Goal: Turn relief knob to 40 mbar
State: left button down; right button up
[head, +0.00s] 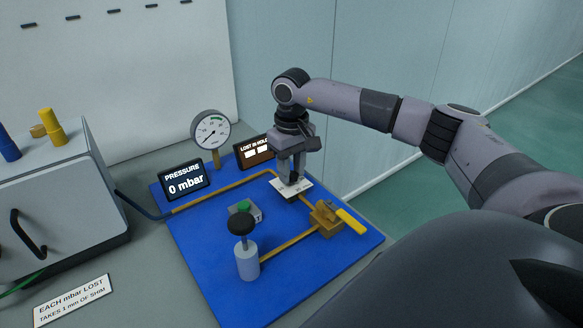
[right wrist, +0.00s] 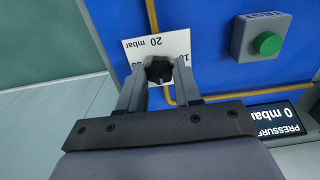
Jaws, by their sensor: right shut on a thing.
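The relief knob (right wrist: 158,70) is a dark lobed knob on a white scale plate (right wrist: 172,44), seen in the right wrist view. The plate reads 20 mbar, upside down, with other marks partly hidden by the fingers. Where the knob points cannot be told. My right gripper (right wrist: 159,78) has one finger on each side of the knob and is shut on it. In the head view my right gripper (head: 292,172) reaches down onto the plate (head: 283,190) and mostly hides the knob. The pressure display (head: 184,180) reads 0 mbar. My left gripper is not in view.
The blue panel (head: 205,265) carries a dial gauge (head: 210,131), a brown display (head: 255,152), a green button (head: 244,206), a black-topped pump (head: 246,258) and a yellow-handled valve (head: 327,217). A grey case (head: 60,200) and an "each mbar lost" sign (head: 72,302) are left.

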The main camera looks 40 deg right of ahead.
aim_at(292, 174)
dwell(0.3)
jog(key=o, duration=1)
jog(key=shift+o, duration=0.2)
jog(key=shift+r, duration=3.6)
